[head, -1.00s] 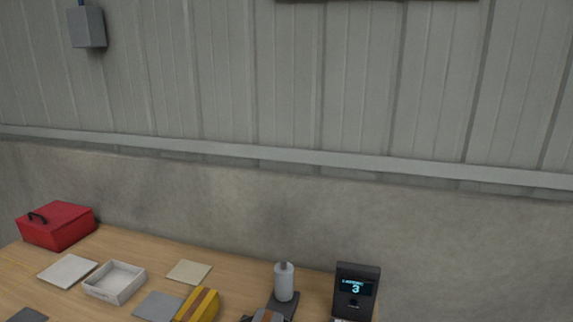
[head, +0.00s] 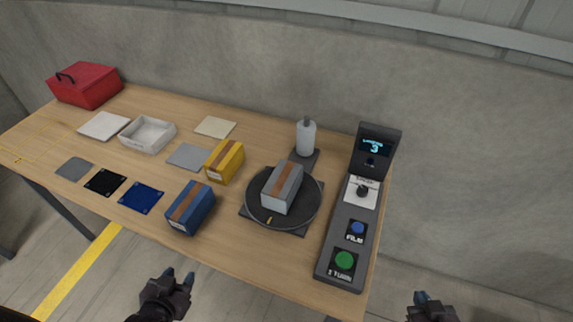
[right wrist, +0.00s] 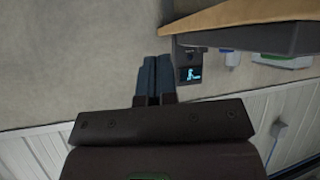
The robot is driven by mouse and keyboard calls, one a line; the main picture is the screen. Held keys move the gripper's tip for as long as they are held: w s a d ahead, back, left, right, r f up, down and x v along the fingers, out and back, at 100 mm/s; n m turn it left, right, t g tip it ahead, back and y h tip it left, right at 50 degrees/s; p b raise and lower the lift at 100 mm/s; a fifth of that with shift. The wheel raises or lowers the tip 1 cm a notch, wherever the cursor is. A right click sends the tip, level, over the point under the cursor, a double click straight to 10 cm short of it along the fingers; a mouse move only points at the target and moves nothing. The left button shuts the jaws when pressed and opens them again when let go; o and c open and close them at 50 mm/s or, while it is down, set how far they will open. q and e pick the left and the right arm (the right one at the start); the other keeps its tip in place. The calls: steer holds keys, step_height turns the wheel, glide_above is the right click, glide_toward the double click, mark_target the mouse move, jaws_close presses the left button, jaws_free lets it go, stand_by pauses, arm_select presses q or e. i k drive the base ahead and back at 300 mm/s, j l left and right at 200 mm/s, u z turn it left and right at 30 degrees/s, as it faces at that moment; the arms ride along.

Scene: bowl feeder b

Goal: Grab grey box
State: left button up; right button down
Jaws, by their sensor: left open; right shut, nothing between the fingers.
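The grey box (head: 283,187) with a brown tape stripe lies on a round black turntable (head: 258,207) near the right end of the table. My left gripper (head: 180,279) is open and empty in front of the table's front edge, below and left of the grey box. My right gripper (head: 434,299) is at the bottom right of the head view, right of the table and apart from the box. In the right wrist view its fingers (right wrist: 154,80) are shut together with nothing between them.
A blue box (head: 190,208) and a yellow box (head: 225,160) stand left of the turntable. A white bottle (head: 306,139) is behind it. A control panel (head: 345,235) with buttons and a display is on the right. A white tray (head: 147,135) and red toolbox (head: 86,85) are further left.

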mark_target(278, 195)
steer(key=k+j+u, duration=0.1)
steer(key=j, duration=0.2)
steer(key=k+j+u, duration=0.15)
steer(key=j, duration=0.2)
steer(key=j+u, duration=0.25)
steer(key=j, duration=0.55)
